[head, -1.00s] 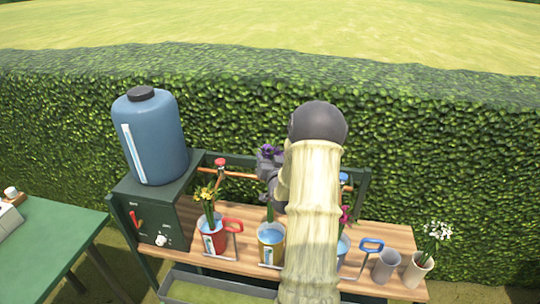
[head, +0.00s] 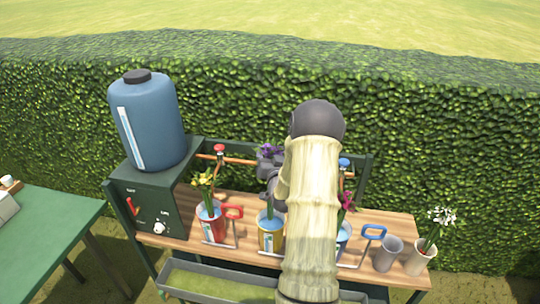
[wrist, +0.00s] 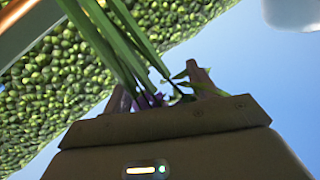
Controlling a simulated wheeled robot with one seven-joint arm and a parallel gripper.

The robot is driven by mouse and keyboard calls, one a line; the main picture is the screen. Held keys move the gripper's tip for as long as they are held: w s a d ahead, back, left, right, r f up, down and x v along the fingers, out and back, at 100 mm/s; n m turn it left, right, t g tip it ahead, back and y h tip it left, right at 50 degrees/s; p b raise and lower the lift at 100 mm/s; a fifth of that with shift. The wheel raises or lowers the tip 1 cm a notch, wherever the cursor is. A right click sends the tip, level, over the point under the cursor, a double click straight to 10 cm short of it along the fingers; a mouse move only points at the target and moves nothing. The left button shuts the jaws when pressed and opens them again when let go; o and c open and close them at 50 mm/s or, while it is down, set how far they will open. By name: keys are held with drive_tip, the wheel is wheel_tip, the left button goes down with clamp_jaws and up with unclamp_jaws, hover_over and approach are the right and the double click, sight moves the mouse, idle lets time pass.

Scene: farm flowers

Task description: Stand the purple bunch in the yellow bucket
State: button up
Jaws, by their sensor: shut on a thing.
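The yellow bucket (head: 271,238) stands on the wooden bench between a red bucket and a blue-water bucket. The purple bunch (head: 268,152) shows its flowers just above my gripper (head: 269,172), and its green stems come down to the yellow bucket's mouth; their lower ends seem to be inside it. In the wrist view my gripper (wrist: 170,108) is shut on the purple bunch, with green stems (wrist: 118,45) and a bit of purple between the fingers. My arm hides part of the bench to the right of the yellow bucket.
The red bucket (head: 211,226) holds yellow flowers. A bucket with pink flowers (head: 346,203) is partly behind my arm. A grey cup (head: 388,255) and a cream vase (head: 420,259) with white flowers stand at right. A blue tank (head: 147,120) stands at left.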

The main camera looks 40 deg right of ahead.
wheel_tip(320, 180, down, 15)
drive_tip(key=b, duration=1.4)
idle(0.4)
drive_tip(key=shift+r, duration=0.1)
drive_tip(key=o, duration=1.7)
drive_tip(key=p+v, duration=0.1)
drive_tip(key=v, duration=1.1)
drive_tip(key=shift+s+r, duration=0.1)
drive_tip(key=shift+r, duration=0.05)
